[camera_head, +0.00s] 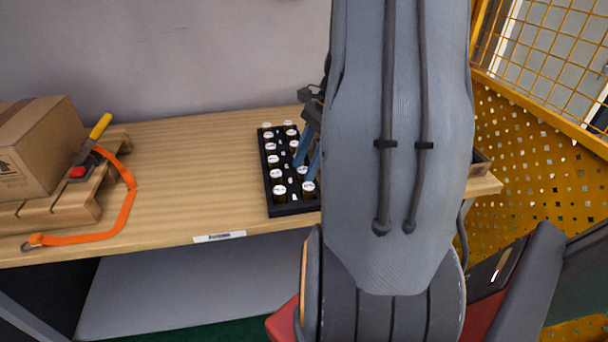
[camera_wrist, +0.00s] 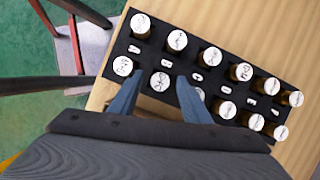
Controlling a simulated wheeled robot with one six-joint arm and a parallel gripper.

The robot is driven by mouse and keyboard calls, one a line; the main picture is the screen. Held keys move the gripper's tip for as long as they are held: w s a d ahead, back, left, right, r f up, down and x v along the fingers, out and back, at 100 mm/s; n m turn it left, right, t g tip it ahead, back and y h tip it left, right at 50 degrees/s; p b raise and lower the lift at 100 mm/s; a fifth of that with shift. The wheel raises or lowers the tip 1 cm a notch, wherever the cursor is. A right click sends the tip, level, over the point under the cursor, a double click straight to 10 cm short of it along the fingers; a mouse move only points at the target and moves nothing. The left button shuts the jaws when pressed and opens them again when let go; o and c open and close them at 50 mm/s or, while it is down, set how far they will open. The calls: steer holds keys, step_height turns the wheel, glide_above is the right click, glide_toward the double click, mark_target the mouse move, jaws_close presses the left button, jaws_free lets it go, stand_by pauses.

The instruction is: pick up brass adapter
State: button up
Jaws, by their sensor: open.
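A black rack (camera_head: 266,182) on the wooden bench holds two rows of short brass-brown cylinders with white marked tops, which look like the brass adapters. The rack also shows in the wrist view (camera_wrist: 150,63). My gripper (camera_wrist: 159,80) is open, with its two blue fingers pointing at the near row. One adapter (camera_wrist: 159,83) shows between the fingertips, and its lower part is hidden. Another adapter (camera_wrist: 123,66) stands just left of the left finger. One behind the right finger is partly covered. In the head view my gripper (camera_head: 304,169) is over the rack's right side, partly hidden by my arm.
The bench (camera_head: 190,160) is clear between pallet and rack. A yellow perforated fence (camera_head: 530,150) stands at the right. My arm hides the bench's right part.

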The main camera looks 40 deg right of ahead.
jaws_close()
